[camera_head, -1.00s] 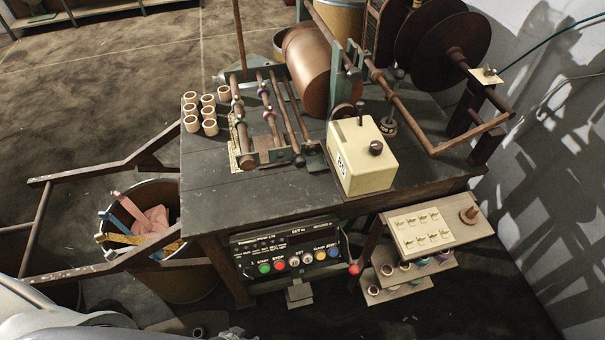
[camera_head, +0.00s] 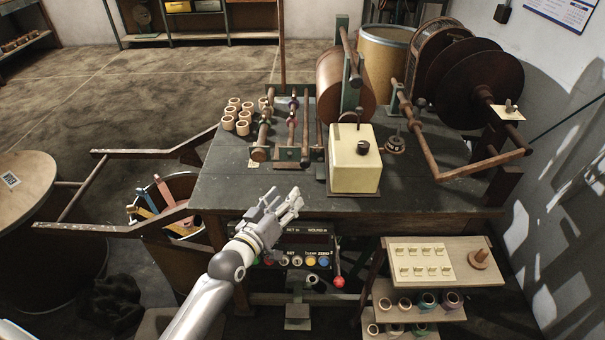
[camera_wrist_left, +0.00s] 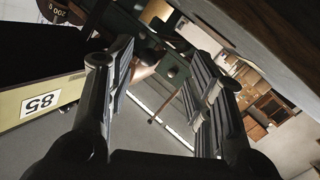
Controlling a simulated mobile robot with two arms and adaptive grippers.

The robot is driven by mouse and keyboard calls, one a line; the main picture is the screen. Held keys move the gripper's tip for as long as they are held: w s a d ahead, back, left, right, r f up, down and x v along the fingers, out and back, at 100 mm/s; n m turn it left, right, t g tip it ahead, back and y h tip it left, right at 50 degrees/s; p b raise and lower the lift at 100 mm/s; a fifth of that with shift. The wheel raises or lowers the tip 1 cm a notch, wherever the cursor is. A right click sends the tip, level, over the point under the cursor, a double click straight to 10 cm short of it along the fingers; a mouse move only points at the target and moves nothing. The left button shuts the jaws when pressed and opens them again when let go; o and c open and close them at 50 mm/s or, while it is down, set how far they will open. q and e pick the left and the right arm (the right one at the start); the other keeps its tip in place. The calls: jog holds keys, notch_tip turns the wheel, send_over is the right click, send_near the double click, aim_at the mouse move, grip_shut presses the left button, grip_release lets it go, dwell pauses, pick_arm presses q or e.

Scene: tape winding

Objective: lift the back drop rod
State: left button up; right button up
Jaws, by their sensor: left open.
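On the winding machine, several brown rods lie above the dark table (camera_head: 225,180): a left rod (camera_head: 265,130), a middle rod (camera_head: 291,128) and a right rod (camera_head: 306,118). A bent brown rod frame (camera_head: 428,155) hangs at the table's right. I cannot tell for sure which is the back drop rod. My left gripper (camera_head: 283,205) is open and empty, in front of the table's front edge and apart from the rods. In the left wrist view its two fingers (camera_wrist_left: 163,85) stand wide apart with nothing between them. My right gripper is out of view.
A cream box (camera_head: 354,170) stands on the table right of the rods; its side marked 85 (camera_wrist_left: 40,102) shows in the wrist view. Several tape rolls (camera_head: 236,115) stand at the left. A red-knobbed lever (camera_head: 338,282) and a spool shelf (camera_head: 440,265) are below.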

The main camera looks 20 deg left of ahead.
aim_at(303, 165)
pick_arm(q)
jog(key=shift+t, duration=0.5)
jog(key=w+r, duration=0.1)
jog(key=w, duration=0.2)
jog(key=w+d+r, duration=0.1)
jog(key=w, duration=0.7)
jog(key=shift+d+r+p, duration=0.3)
jog(key=shift+r, duration=0.1)
jog(key=shift+n, duration=0.3)
grip_shut()
